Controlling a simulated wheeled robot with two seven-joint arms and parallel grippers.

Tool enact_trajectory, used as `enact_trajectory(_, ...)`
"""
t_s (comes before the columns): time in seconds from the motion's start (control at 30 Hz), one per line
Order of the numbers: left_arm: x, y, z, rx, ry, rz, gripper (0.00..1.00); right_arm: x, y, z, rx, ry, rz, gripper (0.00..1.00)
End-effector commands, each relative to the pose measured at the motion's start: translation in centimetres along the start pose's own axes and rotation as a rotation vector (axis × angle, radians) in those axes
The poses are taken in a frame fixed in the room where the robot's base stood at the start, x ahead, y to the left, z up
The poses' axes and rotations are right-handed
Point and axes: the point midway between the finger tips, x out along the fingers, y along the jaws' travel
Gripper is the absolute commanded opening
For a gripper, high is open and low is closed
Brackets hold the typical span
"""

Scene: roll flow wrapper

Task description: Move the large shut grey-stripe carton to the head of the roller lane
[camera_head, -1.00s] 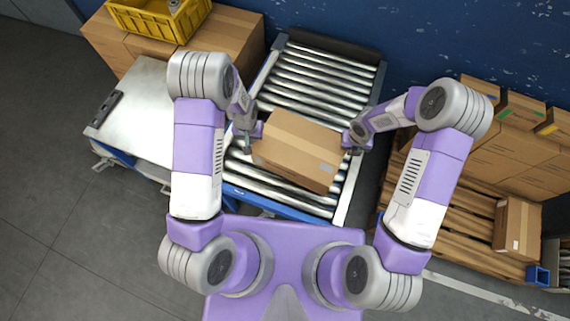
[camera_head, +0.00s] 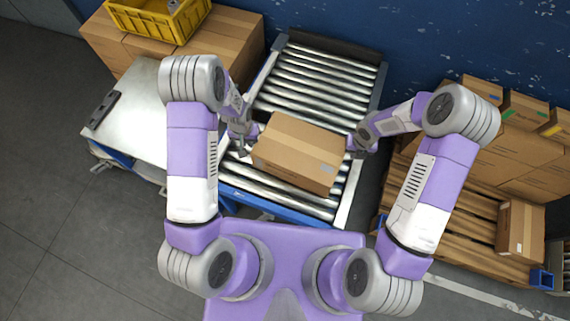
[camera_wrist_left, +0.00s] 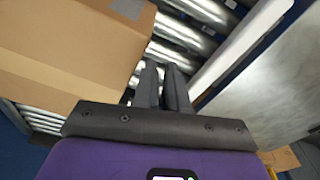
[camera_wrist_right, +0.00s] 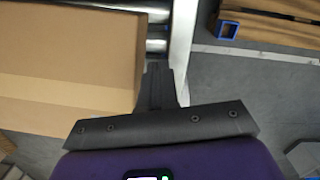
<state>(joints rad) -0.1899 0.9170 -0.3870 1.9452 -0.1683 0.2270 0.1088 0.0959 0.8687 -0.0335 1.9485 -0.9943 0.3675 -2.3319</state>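The large brown carton (camera_head: 298,151) lies shut on the roller lane (camera_head: 318,86), at its near end and slightly turned. A paler tape band runs across its top, and a grey patch shows near its right end. The carton also fills the left side of the left wrist view (camera_wrist_left: 65,65) and of the right wrist view (camera_wrist_right: 65,60). My left gripper (camera_head: 243,152) is beside the carton's left end, fingers close together with nothing between them. My right gripper (camera_head: 352,146) is beside its right end, fingers together and empty, with a narrow gap to the carton in its wrist view.
A metal-topped table (camera_head: 140,110) stands left of the lane. A yellow crate (camera_head: 160,22) sits on cartons at the back left. A wooden pallet (camera_head: 455,220) with several cartons is at the right. The lane's far rollers are clear, up to a dark end plate.

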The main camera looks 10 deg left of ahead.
Motion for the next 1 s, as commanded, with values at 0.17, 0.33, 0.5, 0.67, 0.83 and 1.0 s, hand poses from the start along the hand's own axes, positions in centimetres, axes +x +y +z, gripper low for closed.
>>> enact_trajectory(0.17, 0.0, -0.6, 0.1, -0.001, -0.002, -0.002, 0.26, 0.0, -0.6, 0.0, 0.003, 0.0, -0.003, 0.0)
enact_trajectory(0.33, 0.1, -0.7, 0.1, -0.001, -0.003, -0.003, 0.26, 0.0, -0.7, 0.0, 0.004, 0.001, -0.005, 0.08)
enact_trajectory(0.5, 0.1, -0.7, 0.2, -0.001, -0.004, -0.004, 0.26, 0.1, -0.8, 0.0, 0.004, 0.001, -0.006, 0.26)
enact_trajectory(0.67, 0.1, -0.7, 0.2, -0.001, -0.004, -0.004, 0.26, 0.1, -0.8, 0.0, 0.005, 0.002, -0.006, 0.26)
enact_trajectory(0.83, -0.6, -0.7, 0.1, -0.002, -0.001, -0.004, 0.26, 0.1, -0.8, -0.1, 0.005, 0.002, -0.007, 0.26)
enact_trajectory(1.0, -3.3, -0.7, 0.0, -0.001, 0.002, -0.003, 0.26, 0.1, -0.8, -0.1, 0.005, 0.002, -0.007, 0.26)
